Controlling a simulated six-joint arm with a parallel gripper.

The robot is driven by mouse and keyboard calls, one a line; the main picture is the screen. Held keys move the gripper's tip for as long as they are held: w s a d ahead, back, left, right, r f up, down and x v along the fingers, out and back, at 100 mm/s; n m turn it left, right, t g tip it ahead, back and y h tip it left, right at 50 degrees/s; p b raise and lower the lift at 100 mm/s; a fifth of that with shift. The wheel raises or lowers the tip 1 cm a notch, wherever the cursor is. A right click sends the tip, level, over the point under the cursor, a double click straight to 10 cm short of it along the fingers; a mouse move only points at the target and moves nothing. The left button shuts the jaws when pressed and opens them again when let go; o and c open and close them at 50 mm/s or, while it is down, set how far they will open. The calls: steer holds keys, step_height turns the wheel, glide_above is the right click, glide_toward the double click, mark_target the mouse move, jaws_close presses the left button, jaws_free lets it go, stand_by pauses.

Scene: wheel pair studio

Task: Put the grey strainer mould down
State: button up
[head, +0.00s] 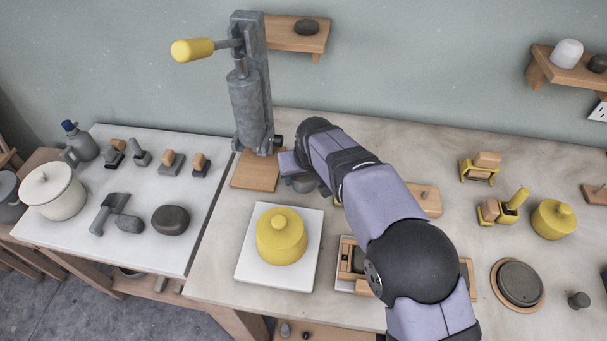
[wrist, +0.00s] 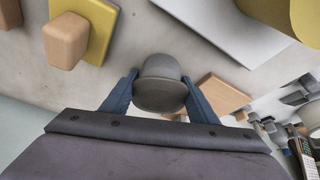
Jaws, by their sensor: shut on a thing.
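The grey strainer mould (wrist: 160,85) is a small rounded grey cup between my two blue fingers in the wrist view. My gripper (wrist: 160,98) is shut on it. In the head view the mould (head: 303,184) shows only in part below my gripper (head: 296,168), just right of the press's wooden base. My forearm covers much of the table behind and right of it. I cannot tell whether the mould touches the table.
A grey press (head: 250,105) with a yellow handle stands on a wooden base (head: 255,172) close by on the left. A yellow lidded pot (head: 281,236) sits on a white board (head: 250,277) in front. A wooden block on a yellow plate (wrist: 98,38) is near in the wrist view.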

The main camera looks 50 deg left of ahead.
steer(key=shift+f, duration=0.1)
steer(key=o, duration=1.3)
steer(key=shift+r, duration=0.25)
steer(key=b+v, duration=0.2)
steer(key=v, duration=1)
steer(key=shift+s+d+f, duration=0.1)
